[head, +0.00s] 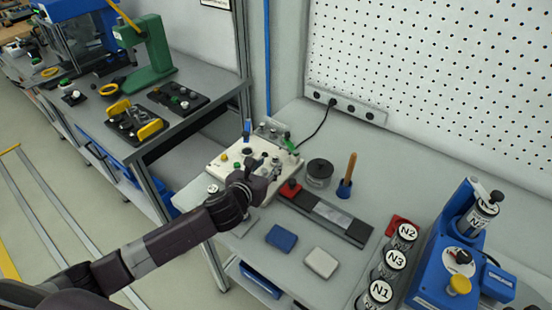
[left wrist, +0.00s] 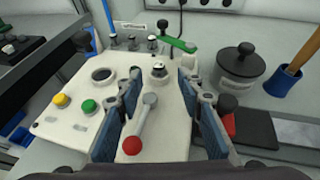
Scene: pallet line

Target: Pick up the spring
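I cannot make out a spring for certain in either view. My left gripper (head: 258,168) is above the white fixture box (head: 226,163) at the back left of the bench. In the left wrist view the gripper (left wrist: 160,98) is open, its two blue-padded fingers apart with nothing clasped. Below and between them show a grey lever with a red ball (left wrist: 132,146) and a small metal-topped post (left wrist: 159,70) on the box (left wrist: 70,130). A yellow button and a green button sit left of the fingers. My right gripper is in neither view.
A dark lidded pot (head: 319,173) and a blue cup (head: 344,189) with a wooden handle stand right of the box. A dark rail (head: 325,218), a blue block (head: 281,238) and a pale block (head: 320,262) lie in front. Labelled cylinders and a blue machine (head: 440,265) stand right.

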